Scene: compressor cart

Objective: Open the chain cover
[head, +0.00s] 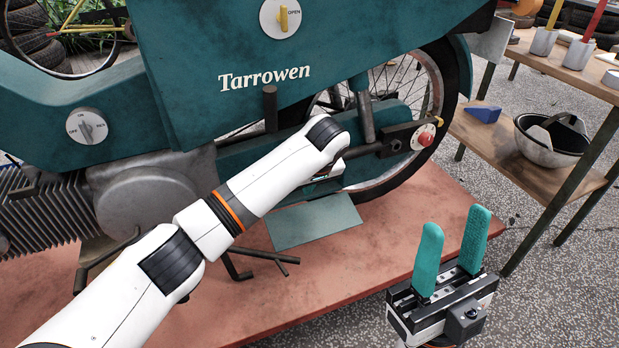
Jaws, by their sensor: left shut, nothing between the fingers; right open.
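The long green chain housing (385,113) runs low along the machine to the rear wheel. A flat grey-green plate (316,221) shows below it, over the red platform; I cannot tell whether it hangs from the housing as the chain cover or lies apart. My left gripper (327,174) is at the housing's lower edge, just above this plate. It is shut and empty, and its fingertips are mostly hidden behind my wrist, so contact is unclear. My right gripper (455,255) is open and empty, teal fingers pointing up, right of the plate and apart from the machine.
A red knob (425,139) sits by the rear axle. The upper body has an OPEN dial (283,17) and an ON/OFF dial (87,126). A wooden shelf (545,160) with a bowl (548,140) stands at right. The red platform (350,285) is clear in front.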

